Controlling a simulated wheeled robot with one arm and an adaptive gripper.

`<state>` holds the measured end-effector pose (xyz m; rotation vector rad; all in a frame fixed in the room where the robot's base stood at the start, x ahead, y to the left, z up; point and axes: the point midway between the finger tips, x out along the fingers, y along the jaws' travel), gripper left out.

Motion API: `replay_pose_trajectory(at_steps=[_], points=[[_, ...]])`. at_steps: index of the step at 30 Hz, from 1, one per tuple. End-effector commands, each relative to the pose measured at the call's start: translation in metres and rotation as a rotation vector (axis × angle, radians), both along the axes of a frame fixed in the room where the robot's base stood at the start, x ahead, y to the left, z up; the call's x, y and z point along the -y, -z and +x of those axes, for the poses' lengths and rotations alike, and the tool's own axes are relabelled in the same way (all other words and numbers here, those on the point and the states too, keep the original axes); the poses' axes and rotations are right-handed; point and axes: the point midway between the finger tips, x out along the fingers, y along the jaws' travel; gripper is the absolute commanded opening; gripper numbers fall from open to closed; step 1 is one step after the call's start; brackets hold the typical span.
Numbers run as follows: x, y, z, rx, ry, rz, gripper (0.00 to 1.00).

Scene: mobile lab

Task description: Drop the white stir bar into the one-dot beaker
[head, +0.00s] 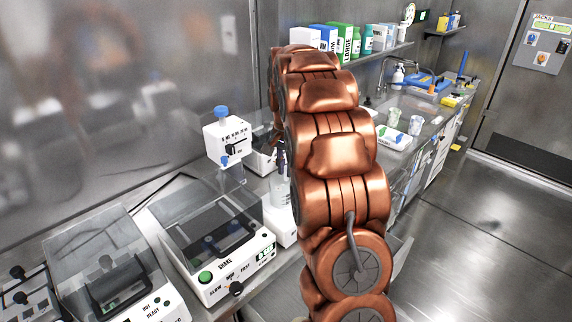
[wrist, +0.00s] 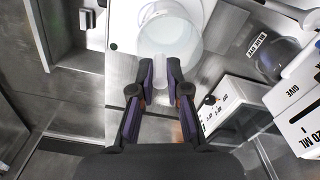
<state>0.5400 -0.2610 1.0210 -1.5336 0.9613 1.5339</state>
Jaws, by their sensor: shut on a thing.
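In the wrist view my gripper (wrist: 160,68) is shut on the white stir bar (wrist: 160,72), which shows as a small pale piece between the two fingertips. A clear beaker (wrist: 168,32) stands just past the fingertips, and the tips overlap its near rim in the picture. I cannot tell how high the stir bar is above it. No dot shows on the beaker's glass; a single black dot is on the white surface left of it. In the head view my copper arm hides most of the gripper, and the beaker (head: 281,190) shows partly beside the arm.
A round glass vessel (wrist: 272,50) with a label stands right of the beaker. White boxes with lettering (wrist: 235,98) are close to the right finger. In the head view a shaker (head: 222,240) with a clear lid and a white dispenser (head: 228,140) are left of my arm.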

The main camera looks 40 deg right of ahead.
Motion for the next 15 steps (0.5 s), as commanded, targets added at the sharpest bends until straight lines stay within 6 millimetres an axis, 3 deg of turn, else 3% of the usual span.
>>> replay_pose_trajectory(at_steps=[2,3,11,15], points=[[0.0000,-0.0002,0.0000,0.000,0.000,0.000,0.00],[-0.0001,-0.0002,0.0000,0.000,0.000,0.000,0.16],[-0.0002,-0.0002,-0.0001,0.000,0.000,0.001,0.43],[-0.0002,-0.0002,-0.0001,0.000,0.000,0.001,0.44]])
